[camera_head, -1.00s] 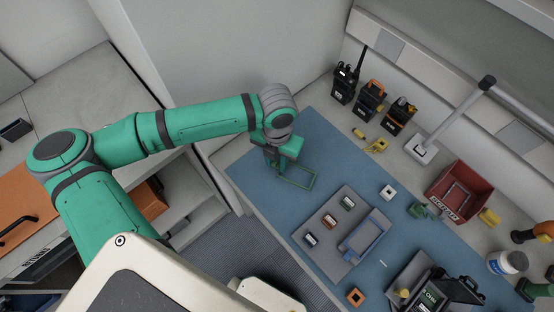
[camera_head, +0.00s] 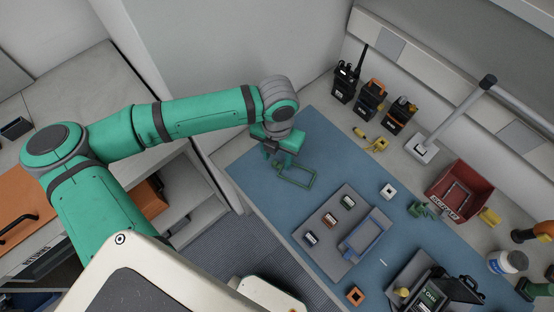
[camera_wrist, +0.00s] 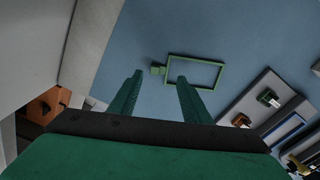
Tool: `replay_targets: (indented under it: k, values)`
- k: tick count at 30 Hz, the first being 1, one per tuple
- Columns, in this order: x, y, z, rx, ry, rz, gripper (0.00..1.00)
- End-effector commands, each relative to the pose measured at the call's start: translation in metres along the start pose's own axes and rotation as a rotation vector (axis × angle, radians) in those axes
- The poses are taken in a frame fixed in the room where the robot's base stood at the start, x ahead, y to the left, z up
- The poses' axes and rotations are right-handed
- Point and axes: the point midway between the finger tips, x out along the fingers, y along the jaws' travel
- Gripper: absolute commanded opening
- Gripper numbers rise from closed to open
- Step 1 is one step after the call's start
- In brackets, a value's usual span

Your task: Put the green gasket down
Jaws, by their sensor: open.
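The green gasket is a thin rectangular frame with a small tab at one corner. It lies on the blue mat in the head view (camera_head: 295,176), and it also shows in the wrist view (camera_wrist: 222,73). My gripper (camera_wrist: 157,78) is open and empty in the wrist view, its two green fingers spread. The gasket's tab appears between and beyond the fingertips, with the frame extending to the right. In the head view my gripper (camera_head: 274,152) is just above and left of the gasket. I cannot tell the exact height of the fingertips above the mat.
A grey tray (camera_head: 318,222) with small modules and a blue frame lies right of the gasket on the blue mat (camera_head: 262,188). Radios (camera_head: 370,100) stand at the back. A red bin (camera_head: 455,192) and a lamp post (camera_head: 455,118) are farther right.

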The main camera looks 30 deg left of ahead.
Motion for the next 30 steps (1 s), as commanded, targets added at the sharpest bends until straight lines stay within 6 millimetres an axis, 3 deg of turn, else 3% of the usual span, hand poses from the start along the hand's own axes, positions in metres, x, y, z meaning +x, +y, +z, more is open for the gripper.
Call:
replay_targets:
  k: [9, 15, 30]
  values:
    - [-0.067, 0.001, 0.000, 0.001, -0.001, 0.004, 0.44]
    - [-0.093, 0.001, 0.000, 0.000, 0.000, 0.002, 0.44]
    - [-0.104, 0.000, 0.000, 0.000, 0.001, 0.001, 0.44]
